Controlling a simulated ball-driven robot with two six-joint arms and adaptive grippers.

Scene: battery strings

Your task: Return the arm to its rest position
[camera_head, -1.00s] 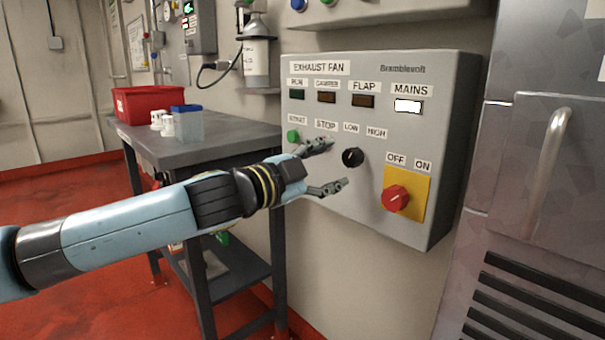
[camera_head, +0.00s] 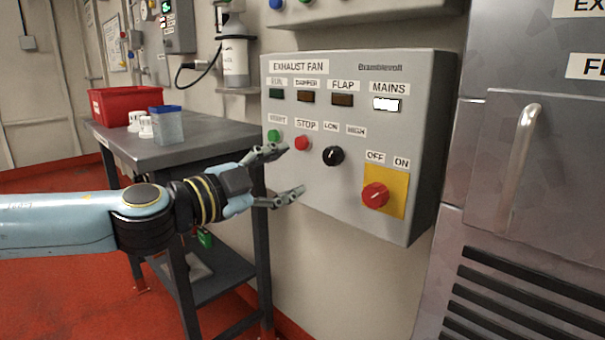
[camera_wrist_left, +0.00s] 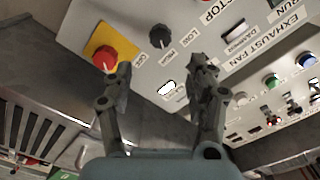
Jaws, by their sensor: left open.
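My left arm (camera_head: 60,222) reaches in from the left in the head view. Its gripper (camera_head: 283,172) is open and empty, in front of the lower left edge of the exhaust fan panel (camera_head: 415,140). In the left wrist view the two fingers of the gripper (camera_wrist_left: 160,82) stand apart with nothing between them, and the panel is beyond them. The panel has a green start button (camera_head: 274,136), a red stop button (camera_head: 302,143), a black low/high knob (camera_head: 333,156) and a red switch (camera_head: 375,195) on a yellow plate. The mains lamp (camera_head: 386,104) is lit white. My right gripper is not in view.
A grey table (camera_head: 190,146) behind my arm holds a red bin (camera_head: 125,104), a blue-topped container (camera_head: 167,127) and white cups. A metal cabinet with a handle (camera_head: 517,165) stands at the right. The red floor at lower left is open.

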